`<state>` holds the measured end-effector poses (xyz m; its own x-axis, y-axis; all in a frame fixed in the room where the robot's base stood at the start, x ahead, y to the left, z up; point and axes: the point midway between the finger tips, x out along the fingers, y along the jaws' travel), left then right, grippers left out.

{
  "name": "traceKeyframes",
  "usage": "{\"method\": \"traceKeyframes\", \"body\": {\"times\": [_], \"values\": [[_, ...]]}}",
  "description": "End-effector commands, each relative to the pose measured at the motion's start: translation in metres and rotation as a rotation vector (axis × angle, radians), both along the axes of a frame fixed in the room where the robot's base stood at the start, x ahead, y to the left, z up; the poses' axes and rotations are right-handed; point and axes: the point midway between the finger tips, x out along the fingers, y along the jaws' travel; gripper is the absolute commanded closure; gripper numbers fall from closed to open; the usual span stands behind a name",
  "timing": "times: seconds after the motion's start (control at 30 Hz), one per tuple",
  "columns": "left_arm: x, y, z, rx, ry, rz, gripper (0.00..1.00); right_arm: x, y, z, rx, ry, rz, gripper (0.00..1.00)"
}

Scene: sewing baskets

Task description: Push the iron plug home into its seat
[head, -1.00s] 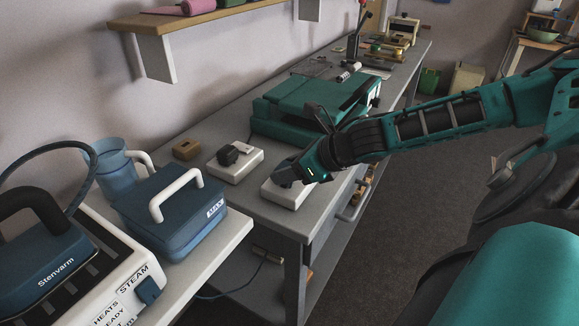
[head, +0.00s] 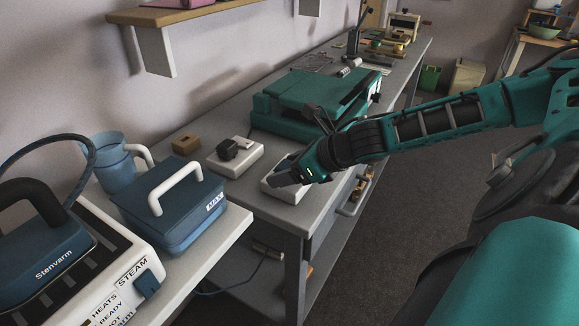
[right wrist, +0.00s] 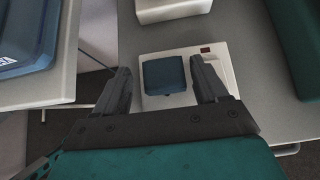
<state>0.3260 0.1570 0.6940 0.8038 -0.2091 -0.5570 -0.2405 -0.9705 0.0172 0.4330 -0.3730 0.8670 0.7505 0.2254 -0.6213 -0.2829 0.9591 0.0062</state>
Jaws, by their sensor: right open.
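A blue block-shaped plug (right wrist: 164,75), which I take for the iron plug, sits on a white socket box (right wrist: 226,66) with a small red light in the right wrist view. How deep it sits cannot be told. My right gripper (right wrist: 162,69) is open, with one dark finger on each side of the plug; contact is not clear. In the head view the right gripper (head: 281,180) is low over the same white box (head: 289,195) at the bench edge and hides the plug. My left gripper is not in view.
A second white box with a black plug (head: 236,148) and a small brown block (head: 186,145) stand to the left. A teal machine (head: 306,100) stands behind. The steam iron (head: 42,245), blue tank (head: 178,210) and jug (head: 110,165) are on the nearer table.

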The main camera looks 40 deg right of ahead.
Motion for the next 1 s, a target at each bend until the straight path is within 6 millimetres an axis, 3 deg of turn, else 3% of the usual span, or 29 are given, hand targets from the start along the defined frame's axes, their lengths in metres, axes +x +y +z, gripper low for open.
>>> {"method": "traceKeyframes", "body": {"times": [0.47, 1.0], "values": [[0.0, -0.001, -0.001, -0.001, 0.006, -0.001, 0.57, -0.002, -0.009, 0.004, -0.02, -0.005, -0.011, 0.22], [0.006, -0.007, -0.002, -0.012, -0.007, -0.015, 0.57, -0.061, -0.021, 0.053, -0.011, -0.004, -0.006, 0.22]]}}
